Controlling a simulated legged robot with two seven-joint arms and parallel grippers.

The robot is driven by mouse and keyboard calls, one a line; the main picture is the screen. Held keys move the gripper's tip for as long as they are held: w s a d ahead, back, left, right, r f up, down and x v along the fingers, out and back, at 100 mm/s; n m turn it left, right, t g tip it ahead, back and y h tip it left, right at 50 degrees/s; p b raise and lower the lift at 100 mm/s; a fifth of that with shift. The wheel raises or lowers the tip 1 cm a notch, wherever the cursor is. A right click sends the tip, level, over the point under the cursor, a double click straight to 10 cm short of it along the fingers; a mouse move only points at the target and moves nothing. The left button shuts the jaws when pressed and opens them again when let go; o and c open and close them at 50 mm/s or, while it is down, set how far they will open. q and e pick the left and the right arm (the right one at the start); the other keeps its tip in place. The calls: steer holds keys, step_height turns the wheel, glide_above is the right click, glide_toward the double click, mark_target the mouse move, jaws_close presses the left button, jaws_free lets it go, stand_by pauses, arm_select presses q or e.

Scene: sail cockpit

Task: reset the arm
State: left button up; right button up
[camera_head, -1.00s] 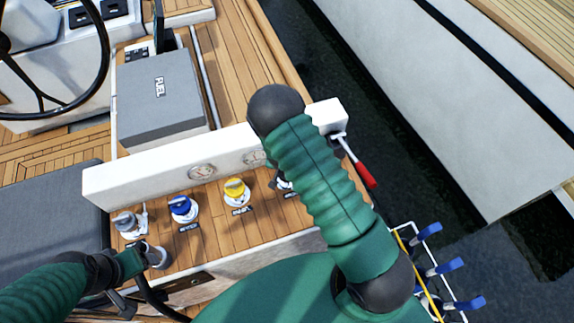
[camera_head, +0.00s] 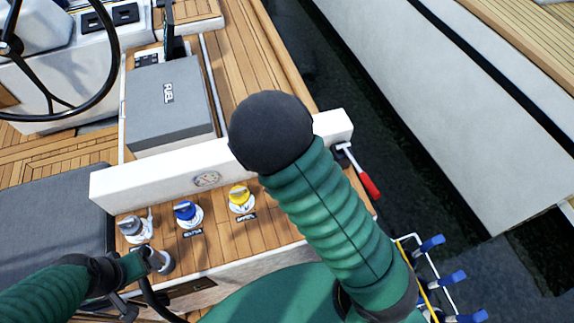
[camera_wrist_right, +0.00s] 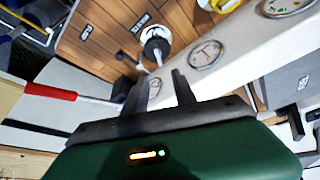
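My right arm, with a green ribbed sleeve and a black rounded joint, rises across the middle of the head view and hides its own gripper there. In the right wrist view my right gripper (camera_wrist_right: 161,88) has its two dark fingers apart with nothing between them, in front of the white instrument panel (camera_wrist_right: 225,62). My left gripper (camera_head: 150,262) is at the lower left in the head view, beside a grey cylindrical fitting (camera_head: 163,261). Its fingers are too unclear to tell their opening.
Blue (camera_head: 187,213), yellow (camera_head: 241,196) and grey (camera_head: 133,228) valve knobs stand on the wooden deck below the panel. A red-handled lever (camera_head: 369,185) sticks out at the panel's right end. A grey fuel box (camera_head: 165,105) and a steering wheel (camera_head: 112,62) lie beyond.

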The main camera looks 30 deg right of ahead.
steer(key=shift+s+a+r, duration=0.15)
steer(key=shift+a+r, duration=0.05)
steer(key=shift+r, duration=0.5)
steer(key=s+a+r+n+y+b, duration=0.3)
steer(key=s+a+n, duration=0.3)
steer(key=s+n, duration=0.2)
steer(key=shift+s+a+r+n+g+b, duration=0.3)
steer(key=shift+s+r+b, duration=0.5)
steer(key=shift+s, duration=0.5)
steer(key=shift+s, duration=0.2)
steer(key=shift+w+d, duration=0.1)
